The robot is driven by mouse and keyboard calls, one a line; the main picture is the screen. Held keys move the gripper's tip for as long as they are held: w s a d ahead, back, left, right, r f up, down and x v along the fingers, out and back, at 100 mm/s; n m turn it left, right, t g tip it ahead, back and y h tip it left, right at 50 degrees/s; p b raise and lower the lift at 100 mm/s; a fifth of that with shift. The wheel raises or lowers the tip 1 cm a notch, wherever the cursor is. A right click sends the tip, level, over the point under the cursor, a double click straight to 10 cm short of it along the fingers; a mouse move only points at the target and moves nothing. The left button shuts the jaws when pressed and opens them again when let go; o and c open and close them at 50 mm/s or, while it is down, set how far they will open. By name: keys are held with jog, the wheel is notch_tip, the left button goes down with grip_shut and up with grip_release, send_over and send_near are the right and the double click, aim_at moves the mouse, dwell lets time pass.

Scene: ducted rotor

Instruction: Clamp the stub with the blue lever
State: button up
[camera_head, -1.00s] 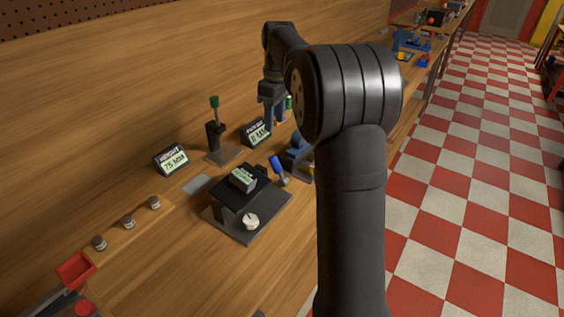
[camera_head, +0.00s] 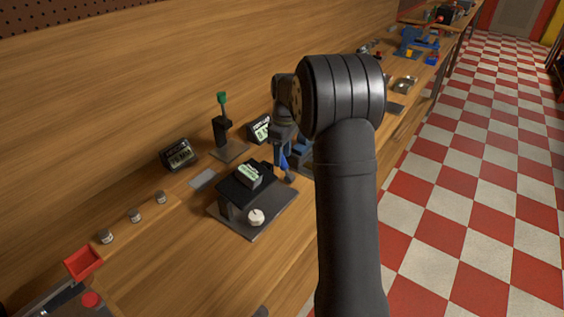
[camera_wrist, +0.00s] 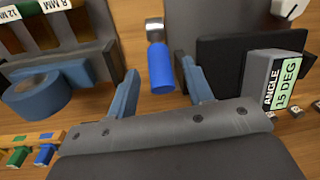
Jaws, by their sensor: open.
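The blue lever (camera_wrist: 161,68) stands out from a grey metal collar in the wrist view. My gripper (camera_wrist: 160,75) is open, with one blue-grey finger on each side of the lever and a visible gap to each. In the head view the lever (camera_head: 284,163) shows just below my gripper (camera_head: 281,148), beside the black fixture. I cannot make out the stub in either view.
The black fixture (camera_head: 247,205) with a white knob (camera_head: 256,217) and an "ANGLE 15 DEG" display (camera_wrist: 285,85) is close on the right in the wrist view. A blue round part (camera_wrist: 37,96) with a labelled rack is at left. A green-topped post (camera_head: 222,125) stands behind.

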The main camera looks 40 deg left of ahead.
jog(key=shift+s+f, duration=0.15)
jog(key=shift+f, duration=1.45)
grip_shut()
